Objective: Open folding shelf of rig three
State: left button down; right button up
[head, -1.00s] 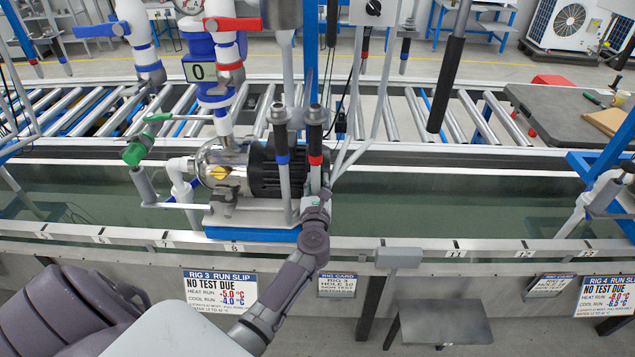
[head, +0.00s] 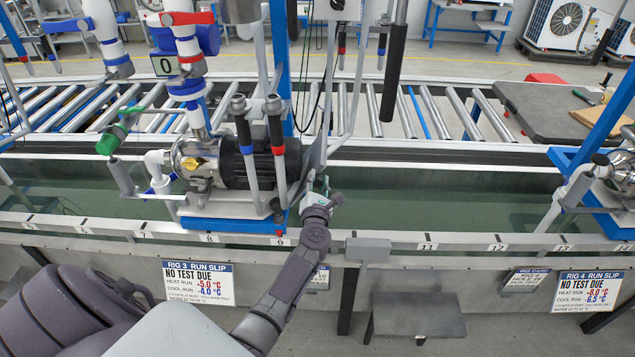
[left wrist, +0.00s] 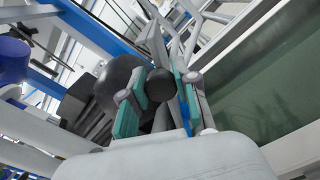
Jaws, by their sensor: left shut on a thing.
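Rig three's pump (head: 258,163) sits on a grey base with a blue edge, over the water trough. A thin grey upright plate (head: 312,160) stands at the pump's right end; I cannot tell whether it is the folding shelf. My left gripper (head: 322,190) is at the base's right corner, in front of this plate. In the left wrist view, the green-padded fingers of my left gripper (left wrist: 157,100) are shut on a dark round knob (left wrist: 160,85). My right gripper is out of view.
A low grey flat panel (head: 416,315) and a small grey box (head: 368,249) are right of my arm. The numbered trough rim (head: 460,242) runs across the front. The trough right of my gripper is clear.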

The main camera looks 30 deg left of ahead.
pick_arm(q)
jog(key=shift+w+d+f+m+b, duration=0.65)
jog(key=shift+d+f+m+b, duration=0.55)
jog(key=shift+f+m, duration=0.5)
jog(key=shift+w+d+f+m+b, duration=0.7)
jog(key=shift+d+f+m+b, duration=0.25)
jog(key=shift+f+m+b, duration=0.75)
jog(key=shift+w+d+f+m+b, duration=0.65)
jog(key=shift+d+f+m+b, duration=0.55)
jog(key=shift+f, duration=0.8)
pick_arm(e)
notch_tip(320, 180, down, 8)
pick_arm(q)
jog(key=shift+a, duration=0.15)
jog(key=c, duration=0.8)
grip_release()
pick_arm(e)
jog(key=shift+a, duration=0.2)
pick_arm(q)
jog(key=shift+p, duration=0.35)
